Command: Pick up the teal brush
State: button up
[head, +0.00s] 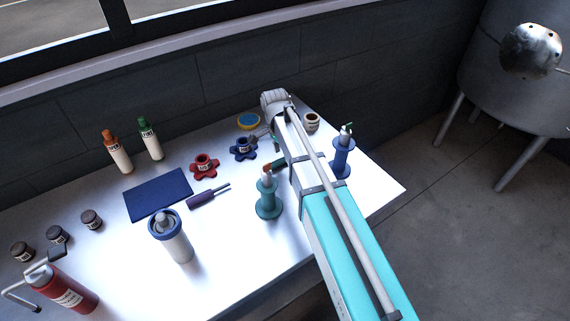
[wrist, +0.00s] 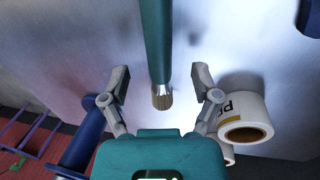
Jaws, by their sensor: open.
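The teal brush (wrist: 156,38) shows in the wrist view as a long handle running down from the top edge to a pale bristle end (wrist: 162,98). My gripper (wrist: 161,75) is open, with one finger on each side of the brush and a visible gap to each. The fingers do not appear to touch it.
A blue spool-shaped stand (wrist: 82,145) is at lower left. In the head view, a teal stand (head: 268,200), blue knob (head: 242,150) and red knob (head: 205,166) stand left of my arm.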

jog(key=shift+s+d+f+b, duration=0.1)
jog(key=shift+f+b, duration=0.3)
jog(key=shift+f, duration=0.15)
jog(key=shift+s+d+f+b, duration=0.1)
jog(key=shift+f+b, duration=0.3)
jog(key=shift+f, duration=0.15)
grip_shut()
